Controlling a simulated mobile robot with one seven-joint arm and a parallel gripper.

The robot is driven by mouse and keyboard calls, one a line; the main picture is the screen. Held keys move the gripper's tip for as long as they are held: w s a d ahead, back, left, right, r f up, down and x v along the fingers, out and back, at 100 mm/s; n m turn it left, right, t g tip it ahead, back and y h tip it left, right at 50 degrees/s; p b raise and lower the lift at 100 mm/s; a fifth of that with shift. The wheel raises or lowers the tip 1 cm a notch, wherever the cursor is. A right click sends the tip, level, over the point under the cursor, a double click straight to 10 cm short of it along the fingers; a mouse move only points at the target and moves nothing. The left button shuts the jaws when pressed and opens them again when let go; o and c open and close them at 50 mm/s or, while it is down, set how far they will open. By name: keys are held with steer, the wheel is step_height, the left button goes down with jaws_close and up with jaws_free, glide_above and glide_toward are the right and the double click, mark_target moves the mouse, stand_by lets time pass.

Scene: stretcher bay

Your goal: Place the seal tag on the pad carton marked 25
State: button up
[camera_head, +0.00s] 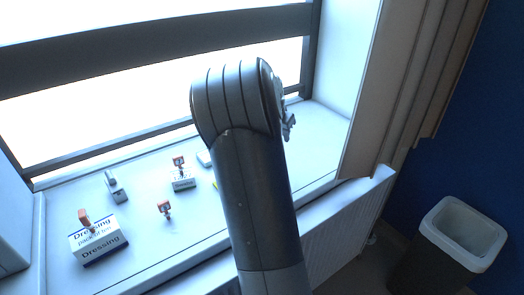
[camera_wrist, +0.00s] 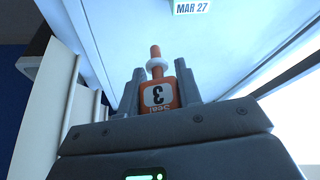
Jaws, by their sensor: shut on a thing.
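My gripper (camera_wrist: 160,84) is shut on an orange seal tag (camera_wrist: 159,96) in the wrist view. The tag has a white label with a "3" and the word "Seal", upside down in the picture, and a thin stem with a pale collar. In the head view my arm hides most of the gripper and the held tag. No carton marked 25 can be read in either view.
On the white sill (camera_head: 150,245), a dressing carton (camera_head: 98,243) bears an orange tag (camera_head: 85,219). A smaller white box (camera_head: 184,183) has another orange tag (camera_head: 179,162). A loose orange tag (camera_head: 165,208) and grey item (camera_head: 115,187) are nearby. A bin (camera_head: 462,235) stands right.

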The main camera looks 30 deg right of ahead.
steer(key=w+a+f, duration=0.1)
steer(key=w, duration=0.1)
steer(key=w+a+f, duration=0.1)
steer(key=w, duration=0.1)
steer(key=w+a+f, duration=0.1)
steer(key=f, duration=0.1)
steer(key=shift+w+a, duration=0.2)
steer(key=shift+w, duration=0.2)
steer(key=shift+f, duration=2)
steer(key=o, duration=0.9)
steer(key=shift+f, duration=0.1)
steer(key=shift+o, duration=0.2)
